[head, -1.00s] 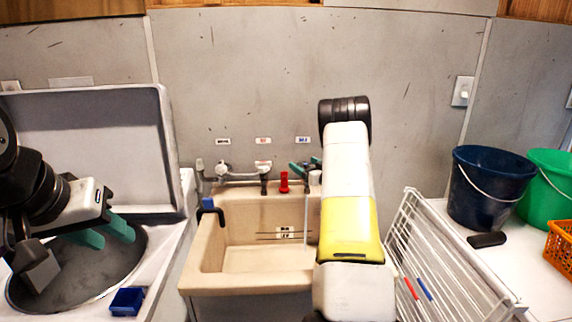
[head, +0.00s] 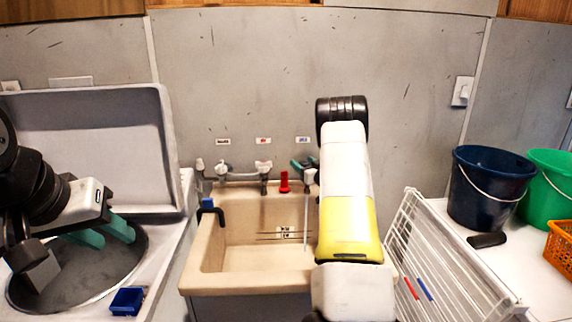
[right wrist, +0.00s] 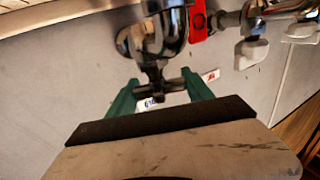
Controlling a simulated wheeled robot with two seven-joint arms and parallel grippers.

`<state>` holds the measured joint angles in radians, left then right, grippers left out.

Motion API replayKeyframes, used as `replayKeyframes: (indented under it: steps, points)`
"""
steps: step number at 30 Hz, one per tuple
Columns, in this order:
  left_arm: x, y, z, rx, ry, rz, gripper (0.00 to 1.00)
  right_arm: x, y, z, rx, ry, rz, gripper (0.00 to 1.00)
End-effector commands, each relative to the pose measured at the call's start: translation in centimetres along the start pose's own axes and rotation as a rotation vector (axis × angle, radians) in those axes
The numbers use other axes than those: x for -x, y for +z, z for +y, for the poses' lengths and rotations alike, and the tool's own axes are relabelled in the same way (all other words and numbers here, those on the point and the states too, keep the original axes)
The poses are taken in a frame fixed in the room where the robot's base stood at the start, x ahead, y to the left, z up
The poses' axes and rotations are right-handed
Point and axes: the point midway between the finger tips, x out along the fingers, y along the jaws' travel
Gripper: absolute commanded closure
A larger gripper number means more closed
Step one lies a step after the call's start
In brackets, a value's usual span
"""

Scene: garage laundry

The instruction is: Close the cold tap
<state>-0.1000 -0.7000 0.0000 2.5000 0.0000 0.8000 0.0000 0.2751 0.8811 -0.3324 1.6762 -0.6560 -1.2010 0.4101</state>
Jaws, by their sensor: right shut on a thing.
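The cold tap (head: 310,177) is at the right end of the wall taps, below the blue label (head: 302,140). A thin stream of water (head: 306,225) falls from it into the beige sink (head: 211,245). My right gripper (head: 304,164) is at this tap, largely hidden behind my own arm. In the right wrist view, its green fingers are on either side of the tap's dark cross handle (right wrist: 160,88), shut on it. My left gripper (head: 103,234) is open and empty, fingers apart, above the round dark opening at left.
A red object (head: 284,182) stands left of the cold tap, then the hot tap (head: 263,168). A white wire rack (head: 440,270) leans right of the sink. A dark blue bucket (head: 488,190) and green bucket (head: 555,185) stand right. A small blue box (head: 127,301) lies at left.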

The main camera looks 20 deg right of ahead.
Motion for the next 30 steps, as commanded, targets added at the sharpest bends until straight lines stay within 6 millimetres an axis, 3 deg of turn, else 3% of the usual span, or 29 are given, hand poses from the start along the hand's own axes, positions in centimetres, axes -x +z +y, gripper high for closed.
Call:
replayKeyframes:
  steps: [13, 27, 28, 30]
  points:
    - [0.0, 0.0, 0.0, 0.0, 0.0, 0.0, 0.63, -0.03, -0.18, 0.37, 0.0, 0.348, 0.002, 0.8]
    - [0.0, 0.0, 0.0, 0.0, 0.0, 0.0, 0.63, 0.14, -0.15, 0.66, 0.001, 0.403, 0.0, 0.8]
    - [0.0, 0.0, 0.0, 0.0, 0.0, 0.0, 0.63, 0.14, -0.14, 0.66, 0.001, 0.403, 0.0, 0.36]
    - [0.0, 0.0, 0.0, 0.0, 0.0, 0.0, 0.63, 0.15, -0.13, 0.66, 0.001, 0.402, 0.0, 0.22]
